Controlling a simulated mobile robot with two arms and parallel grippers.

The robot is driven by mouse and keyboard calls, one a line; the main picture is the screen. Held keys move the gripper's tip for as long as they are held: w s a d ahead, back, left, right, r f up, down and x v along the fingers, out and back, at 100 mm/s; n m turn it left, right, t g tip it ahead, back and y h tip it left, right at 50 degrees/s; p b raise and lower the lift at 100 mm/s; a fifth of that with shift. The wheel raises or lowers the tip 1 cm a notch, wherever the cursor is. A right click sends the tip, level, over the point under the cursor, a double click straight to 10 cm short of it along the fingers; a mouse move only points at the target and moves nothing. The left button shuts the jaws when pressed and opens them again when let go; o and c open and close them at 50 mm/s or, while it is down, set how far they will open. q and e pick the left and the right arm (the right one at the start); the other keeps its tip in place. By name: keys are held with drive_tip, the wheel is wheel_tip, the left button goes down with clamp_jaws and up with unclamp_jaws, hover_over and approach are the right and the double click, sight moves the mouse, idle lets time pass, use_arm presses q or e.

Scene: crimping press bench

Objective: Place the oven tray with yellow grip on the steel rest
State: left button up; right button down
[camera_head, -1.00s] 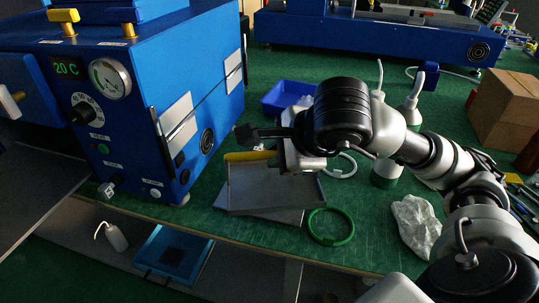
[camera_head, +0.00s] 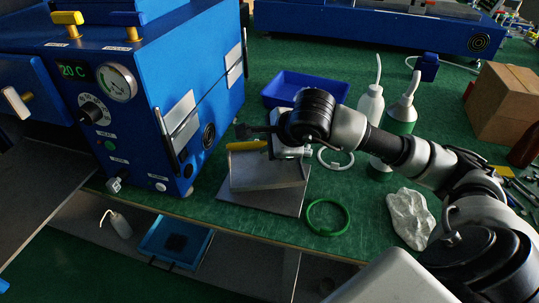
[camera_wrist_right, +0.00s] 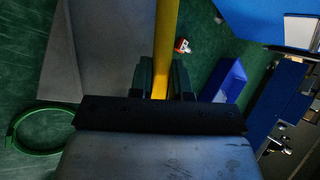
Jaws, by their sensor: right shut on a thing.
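The oven tray (camera_head: 266,171) is a shallow grey metal pan with a yellow grip (camera_head: 245,146) along its back edge. My right gripper (camera_head: 271,148) is shut on the yellow grip. In the right wrist view the yellow grip (camera_wrist_right: 167,35) runs between the dark fingers (camera_wrist_right: 163,78). The steel rest (camera_head: 262,202) is a flat grey plate on the green bench, directly under the tray. Its front and side margins show around the tray. The tray looks close to level; I cannot tell whether it touches the plate. My left gripper is not in view.
The blue press (camera_head: 150,90) stands close on the left. A green ring (camera_head: 327,216) lies right of the rest, with a white ring (camera_head: 336,158) behind it. A blue bin (camera_head: 305,89), bottles (camera_head: 371,103) and a crumpled white cloth (camera_head: 410,217) are nearby.

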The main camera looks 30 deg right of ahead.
sight(262, 161)
wheel_tip(262, 161, down, 3)
drive_tip(key=shift+f, duration=0.45)
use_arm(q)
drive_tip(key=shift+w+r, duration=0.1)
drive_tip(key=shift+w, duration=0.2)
use_arm(e)
drive_tip(key=c, duration=1.4)
unclamp_jaws()
drive_tip(key=shift+f, duration=0.1)
drive_tip(key=o, duration=0.3)
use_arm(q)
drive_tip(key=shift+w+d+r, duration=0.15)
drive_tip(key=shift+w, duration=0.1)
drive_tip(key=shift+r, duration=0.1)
